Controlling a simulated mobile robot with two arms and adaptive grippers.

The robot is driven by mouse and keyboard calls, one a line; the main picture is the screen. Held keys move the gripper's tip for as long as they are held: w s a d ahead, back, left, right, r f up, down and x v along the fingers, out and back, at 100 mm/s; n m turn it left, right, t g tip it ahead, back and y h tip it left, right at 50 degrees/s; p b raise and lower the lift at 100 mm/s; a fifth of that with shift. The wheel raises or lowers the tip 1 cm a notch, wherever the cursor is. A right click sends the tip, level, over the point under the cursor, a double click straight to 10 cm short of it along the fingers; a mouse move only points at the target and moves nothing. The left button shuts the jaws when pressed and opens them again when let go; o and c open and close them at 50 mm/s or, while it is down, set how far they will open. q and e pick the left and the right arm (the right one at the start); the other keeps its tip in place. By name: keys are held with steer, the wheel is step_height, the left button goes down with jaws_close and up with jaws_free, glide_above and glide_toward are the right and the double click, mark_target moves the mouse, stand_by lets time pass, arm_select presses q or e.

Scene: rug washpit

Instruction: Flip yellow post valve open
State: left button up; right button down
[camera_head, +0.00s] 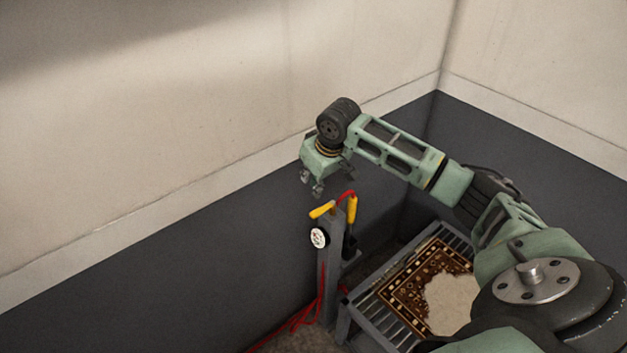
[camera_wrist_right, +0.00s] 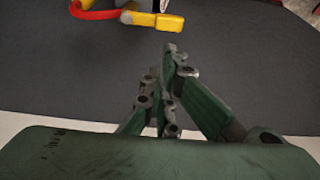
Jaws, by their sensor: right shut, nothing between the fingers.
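The grey post (camera_head: 330,262) stands by the dark lower wall. A yellow lever (camera_head: 322,209) sticks out to the left at its top, and a second yellow part (camera_head: 351,208) hangs at its right. I cannot tell which belongs to the valve. My right gripper (camera_head: 314,188) is above and slightly left of the post top, pointing down, apart from the yellow parts. In the right wrist view my right gripper (camera_wrist_right: 178,58) is shut and empty, with a yellow part (camera_wrist_right: 155,20) and red hose (camera_wrist_right: 88,12) beyond its tips. My left gripper is not in view.
A round white gauge (camera_head: 319,237) sits on the post. Red hose (camera_head: 302,318) runs down to the floor. A slatted grey rack (camera_head: 363,324) with a patterned rug (camera_head: 410,282) stands to the right, below my right arm. Walls close in behind the post.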

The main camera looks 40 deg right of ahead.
mark_target(323, 209)
steer(key=x, duration=0.7)
steer(key=shift+p, duration=0.35)
